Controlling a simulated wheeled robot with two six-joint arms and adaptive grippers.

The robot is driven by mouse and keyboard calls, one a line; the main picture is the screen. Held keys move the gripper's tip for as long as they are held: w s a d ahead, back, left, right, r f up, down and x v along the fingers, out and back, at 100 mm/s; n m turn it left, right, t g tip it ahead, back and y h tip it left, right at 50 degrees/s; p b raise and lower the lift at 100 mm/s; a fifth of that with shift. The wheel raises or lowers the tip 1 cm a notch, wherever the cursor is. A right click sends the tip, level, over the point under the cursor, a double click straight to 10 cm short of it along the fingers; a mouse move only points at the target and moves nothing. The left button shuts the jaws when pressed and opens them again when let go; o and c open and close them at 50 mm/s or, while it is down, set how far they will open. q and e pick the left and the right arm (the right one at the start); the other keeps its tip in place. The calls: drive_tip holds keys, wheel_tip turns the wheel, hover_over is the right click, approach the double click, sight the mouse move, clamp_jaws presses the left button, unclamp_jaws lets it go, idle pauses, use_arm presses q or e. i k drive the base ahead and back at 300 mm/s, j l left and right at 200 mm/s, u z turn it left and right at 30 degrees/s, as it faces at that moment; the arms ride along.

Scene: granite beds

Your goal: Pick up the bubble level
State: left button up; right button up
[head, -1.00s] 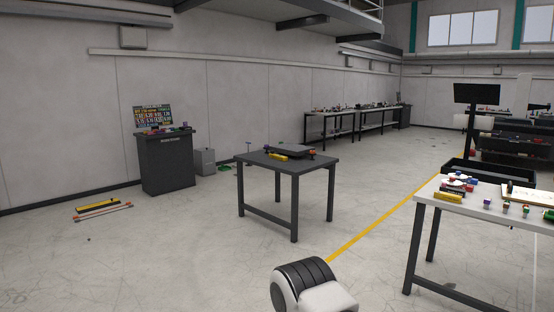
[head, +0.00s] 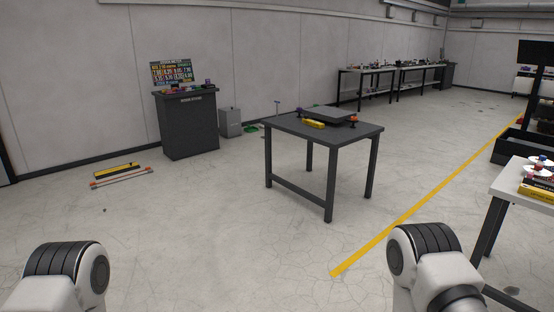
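A small yellow bar (head: 313,124) lies near the front edge of the dark table (head: 350,136) ahead, beside a dark raised plate (head: 328,114). It looks like a bubble level, but it is too small to be sure. Another long yellow and black bar (head: 117,171) lies on the floor at the left. A yellow block (head: 537,195) sits on the white-topped table at the right edge. Both of my arms show at the bottom of the view, but neither gripper is in the picture.
A dark cabinet (head: 188,127) with a colourful board (head: 170,72) stands by the wall, with a grey bin (head: 230,122) beside it. The white-topped table (head: 507,188) is at the right. A yellow floor line (head: 430,205) runs past the dark table.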

sight(309, 122)
drive_tip(key=i, duration=3.6)
drive_tip(key=i+z, duration=0.2)
drive_tip(key=i, duration=0.2)
drive_tip(key=i+j+z, duration=0.2)
drive_tip(key=i, duration=0.25)
drive_tip(key=i+j+z, duration=0.15)
drive_tip(key=i, duration=0.25)
drive_tip(key=i+j+z, duration=0.2)
drive_tip(key=i, duration=0.2)
